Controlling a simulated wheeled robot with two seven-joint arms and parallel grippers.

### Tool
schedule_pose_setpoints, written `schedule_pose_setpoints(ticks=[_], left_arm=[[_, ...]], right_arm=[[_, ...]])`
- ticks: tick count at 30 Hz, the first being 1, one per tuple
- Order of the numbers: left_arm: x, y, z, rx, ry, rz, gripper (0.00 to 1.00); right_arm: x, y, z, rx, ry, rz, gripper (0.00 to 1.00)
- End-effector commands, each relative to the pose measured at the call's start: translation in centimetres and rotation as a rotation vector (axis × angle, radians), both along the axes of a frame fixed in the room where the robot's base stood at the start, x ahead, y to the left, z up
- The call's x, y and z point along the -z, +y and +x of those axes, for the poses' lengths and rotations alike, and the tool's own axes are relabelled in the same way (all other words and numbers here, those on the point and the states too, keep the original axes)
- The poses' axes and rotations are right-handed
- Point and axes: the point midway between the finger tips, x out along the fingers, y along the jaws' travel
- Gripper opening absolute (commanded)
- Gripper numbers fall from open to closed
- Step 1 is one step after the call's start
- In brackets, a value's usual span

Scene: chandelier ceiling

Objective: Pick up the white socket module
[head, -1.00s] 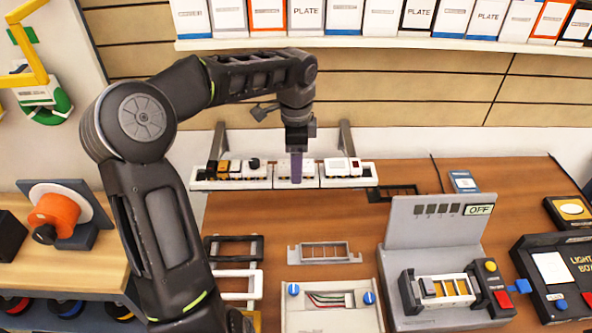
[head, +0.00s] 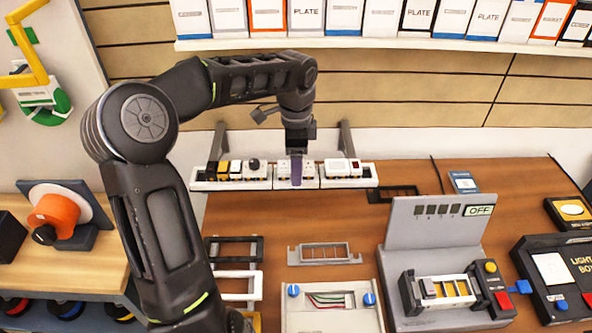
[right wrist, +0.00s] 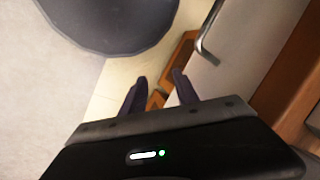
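A long white rack (head: 349,184) on the back wall side of the workbench holds small modules in a row. A white socket module (head: 284,168) with small dark holes sits in its middle section. My left gripper (head: 297,183) points straight down at this middle section, its purple-grey fingers in front of the socket module and covering part of it. The fingers overlap in this view, so I cannot tell whether they are open or touch the module. My right gripper (right wrist: 155,85) shows only in the right wrist view, open and empty, fingers apart, away from the rack.
The rack also holds black, yellow and white modules (head: 229,170) at left and a white module with a red mark (head: 343,166) at right. Empty frames (head: 325,253), a wired box (head: 331,302) and a grey test stand (head: 433,232) occupy the bench in front.

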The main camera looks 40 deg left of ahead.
Motion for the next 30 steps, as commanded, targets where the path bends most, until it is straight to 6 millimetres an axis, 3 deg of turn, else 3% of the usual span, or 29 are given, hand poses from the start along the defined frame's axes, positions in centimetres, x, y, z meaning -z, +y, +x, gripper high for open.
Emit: schedule_pose_setpoints(ticks=[25,30], left_arm=[[0.01,0.0,-0.01,0.0,0.001,-0.001,0.02],[0.0,0.0,-0.01,0.0,0.0,0.0,0.0]], right_arm=[[0.0,0.0,0.0,0.0,0.0,0.0,0.36],[0.0,0.0,0.0,0.0,0.0,0.0,0.36]])
